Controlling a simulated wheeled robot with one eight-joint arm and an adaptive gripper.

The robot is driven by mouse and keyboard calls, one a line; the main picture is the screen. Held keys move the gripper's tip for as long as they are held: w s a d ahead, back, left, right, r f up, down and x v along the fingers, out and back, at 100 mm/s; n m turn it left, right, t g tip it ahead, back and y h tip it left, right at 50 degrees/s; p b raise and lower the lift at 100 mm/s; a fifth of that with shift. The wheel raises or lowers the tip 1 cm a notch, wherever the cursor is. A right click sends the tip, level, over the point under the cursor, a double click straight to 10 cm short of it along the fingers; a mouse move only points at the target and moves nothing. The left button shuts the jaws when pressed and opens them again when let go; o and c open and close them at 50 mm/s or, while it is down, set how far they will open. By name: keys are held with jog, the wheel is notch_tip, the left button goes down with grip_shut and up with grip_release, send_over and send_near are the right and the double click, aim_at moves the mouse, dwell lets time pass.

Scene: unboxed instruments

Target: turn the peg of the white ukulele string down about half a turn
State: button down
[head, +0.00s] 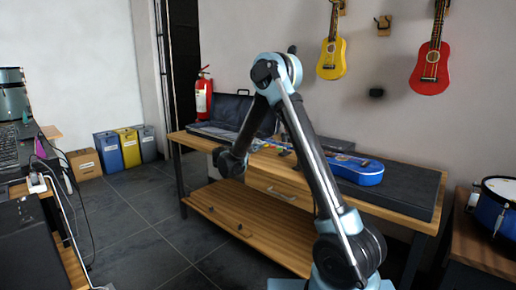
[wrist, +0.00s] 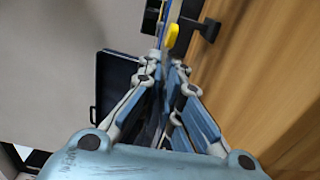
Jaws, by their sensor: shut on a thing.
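The blue ukulele (head: 360,170) lies on the workbench in the head view, its body to the right. A yellow peg (wrist: 172,36) stands just beyond the fingertips. A strip of blue shows above it. The white string cannot be made out.
The wooden workbench (head: 408,178) has a dark mat at right. An open dark case (head: 222,115) stands at the back left; it shows left of the fingers in the wrist view (wrist: 118,85). A black fitting (wrist: 207,28) is close right of the yellow peg.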

dwell(0.4)
jog(key=c, duration=1.8)
grip_release()
jog(key=v, duration=1.2)
jog(key=shift+f, duration=0.1)
